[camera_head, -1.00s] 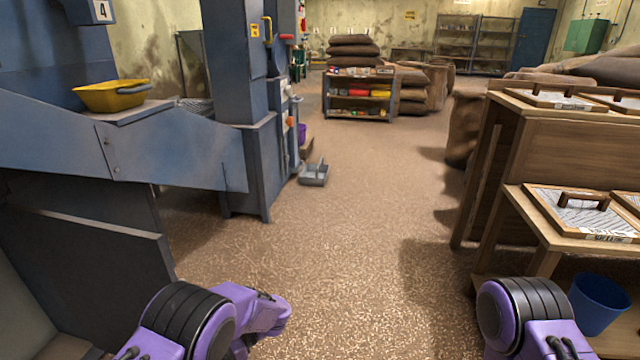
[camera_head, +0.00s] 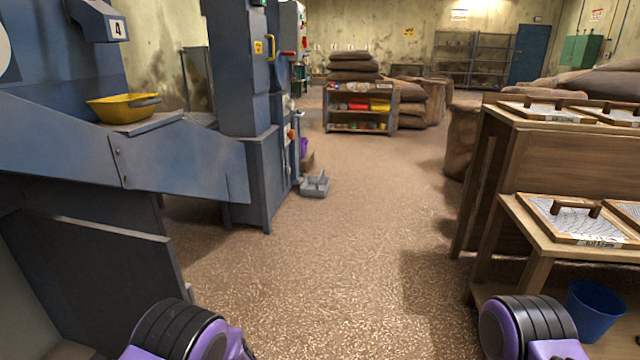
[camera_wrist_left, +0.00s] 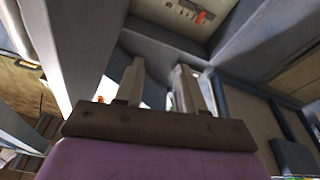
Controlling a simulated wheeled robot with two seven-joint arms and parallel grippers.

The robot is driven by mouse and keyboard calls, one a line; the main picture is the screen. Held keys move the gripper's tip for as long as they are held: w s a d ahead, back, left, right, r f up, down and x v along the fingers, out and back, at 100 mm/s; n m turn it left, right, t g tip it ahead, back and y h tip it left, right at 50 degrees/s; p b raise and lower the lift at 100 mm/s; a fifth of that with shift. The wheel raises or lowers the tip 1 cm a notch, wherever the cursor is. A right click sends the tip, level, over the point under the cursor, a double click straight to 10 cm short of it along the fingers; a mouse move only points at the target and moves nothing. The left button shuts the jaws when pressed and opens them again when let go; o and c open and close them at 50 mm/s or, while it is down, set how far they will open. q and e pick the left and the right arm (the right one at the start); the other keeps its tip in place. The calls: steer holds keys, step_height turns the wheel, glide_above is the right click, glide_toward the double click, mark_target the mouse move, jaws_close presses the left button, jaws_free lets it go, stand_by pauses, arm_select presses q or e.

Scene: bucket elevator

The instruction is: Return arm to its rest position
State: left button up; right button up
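My left arm (camera_head: 185,332) shows as a purple and black joint at the bottom left of the head view. My right arm (camera_head: 530,328) shows as a similar joint at the bottom right. Neither gripper is in the head view. In the left wrist view my left gripper (camera_wrist_left: 158,82) has its two fingers apart with a gap between them, and nothing is held there. Blurred grey and blue structure lies beyond the fingers.
A blue elevator machine (camera_head: 240,110) stands at the left, with a yellow scoop (camera_head: 118,108) on its ledge. A grey tray (camera_head: 314,186) lies on the floor beside it. A wooden rack (camera_head: 500,180) and blue bucket (camera_head: 596,308) stand at the right. The floor between (camera_head: 350,260) is clear.

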arm_select(q)
steer(key=s+f+m+t+h, duration=0.3)
steer(key=f+m+h, duration=0.2)
steer(key=f+h, duration=0.15)
steer(key=s+f+m+t+h, duration=0.3)
steer(key=f+m+t+h, duration=0.15)
steer(key=f, duration=0.25)
steer(key=s+d+f+m+g+h, duration=0.1)
steer(key=s+f+g+h, duration=0.1)
steer(key=s, duration=0.6)
steer(key=s+d+f+m+g+h, duration=0.1)
steer(key=s+d+g+h, duration=0.15)
steer(key=s, duration=0.45)
steer(key=s+f+m+g+h, duration=0.1)
steer(key=s+f+g+h, duration=0.15)
steer(key=s, duration=0.55)
step_height(320, 180, up, 29)
steer(key=y+p, duration=0.1)
steer(key=p, duration=2.7)
steer(key=shift+n, duration=0.35)
steer(key=shift+w+g, duration=0.1)
steer(key=shift+g, duration=0.15)
